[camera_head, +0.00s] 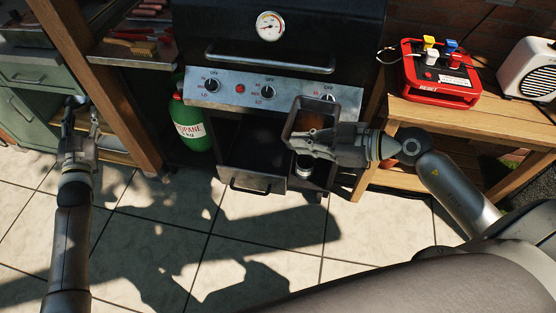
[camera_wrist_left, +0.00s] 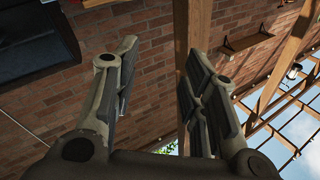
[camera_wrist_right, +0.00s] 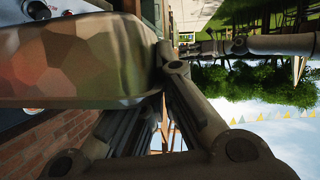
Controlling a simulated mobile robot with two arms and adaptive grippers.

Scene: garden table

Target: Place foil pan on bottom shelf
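The foil pan (camera_head: 312,117) is a grey rectangular pan with a brownish inside, held up in front of the grill's right side. Its patterned, shiny outside fills the upper left of the right wrist view (camera_wrist_right: 85,60). My right gripper (camera_head: 302,146) is shut on the pan's near edge; the exact contact is partly hidden. My left gripper (camera_head: 82,112) is open and empty at the far left, by the green cabinet, and its spread fingers also show in the left wrist view (camera_wrist_left: 155,95). Low wooden shelf boards (camera_head: 405,180) show under the right table, partly hidden by my right arm.
The black grill (camera_head: 230,30) stands at the back, with an open compartment (camera_head: 245,135) and a pulled-out handled front (camera_head: 252,178) below. A green propane bottle (camera_head: 190,125) is left. The right table bears a red box (camera_head: 440,85) and white speaker (camera_head: 530,68).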

